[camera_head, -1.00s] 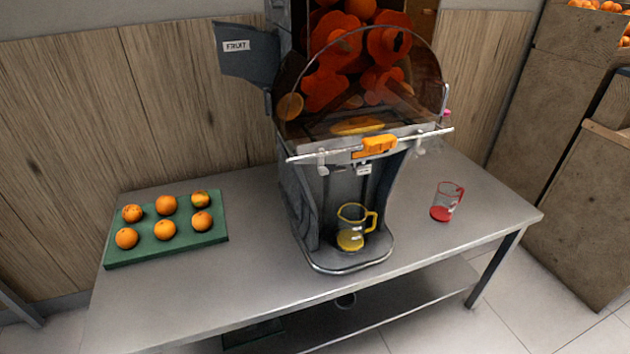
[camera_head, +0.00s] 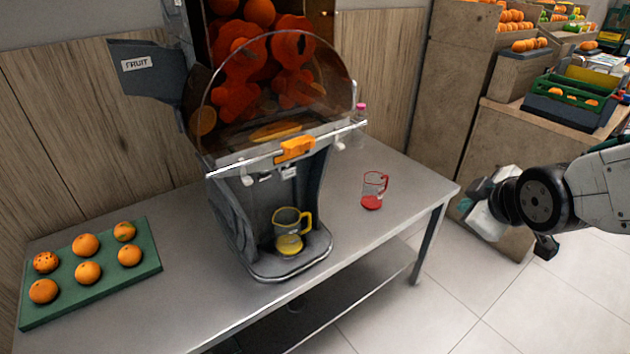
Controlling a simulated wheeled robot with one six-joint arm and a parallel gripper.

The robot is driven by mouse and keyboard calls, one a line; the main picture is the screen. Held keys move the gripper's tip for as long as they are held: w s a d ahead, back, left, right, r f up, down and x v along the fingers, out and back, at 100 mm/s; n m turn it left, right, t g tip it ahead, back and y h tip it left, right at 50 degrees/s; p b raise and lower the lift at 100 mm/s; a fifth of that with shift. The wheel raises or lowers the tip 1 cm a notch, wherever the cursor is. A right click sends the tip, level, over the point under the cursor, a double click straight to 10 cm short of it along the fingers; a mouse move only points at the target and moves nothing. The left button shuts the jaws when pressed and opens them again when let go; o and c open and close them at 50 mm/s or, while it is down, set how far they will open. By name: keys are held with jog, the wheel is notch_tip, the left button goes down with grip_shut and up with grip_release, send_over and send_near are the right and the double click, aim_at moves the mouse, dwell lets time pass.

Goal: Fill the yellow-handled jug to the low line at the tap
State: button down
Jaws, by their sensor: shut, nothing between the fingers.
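The yellow-handled jug (camera_head: 291,233) is clear, with a yellow bottom. It stands upright on the base of the juicer (camera_head: 228,225), inside the front bay below the orange tap (camera_head: 296,148). Its handle points right. The low line and any juice in the jug are too small to tell. My gripper (camera_head: 484,208) is at the right, beyond the table's right end, well apart from the jug and the tap. It is shut and empty; its fingertips are hard to make out.
A red-handled jug (camera_head: 373,190) stands on the table (camera_head: 195,290) right of the juicer. A green tray (camera_head: 95,297) with several oranges lies at the left. Crates of fruit (camera_head: 567,108) stand at the back right. The table between tray and juicer is clear.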

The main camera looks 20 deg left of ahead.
jog(key=s+a+f+n+t+y, duration=0.1)
jog(key=a+f+n+y, duration=0.2)
jog(key=a, duration=0.9)
jog(key=s+a+f+n+t+y, duration=0.1)
jog(key=s+a+f+n+y, duration=0.1)
jog(key=a+n+y, duration=0.6)
jog(key=a+f+n, duration=0.1)
jog(key=a+n, duration=0.2)
jog(key=n, duration=0.1)
jog(key=shift+a+y, duration=0.3)
jog(key=shift+a, duration=0.1)
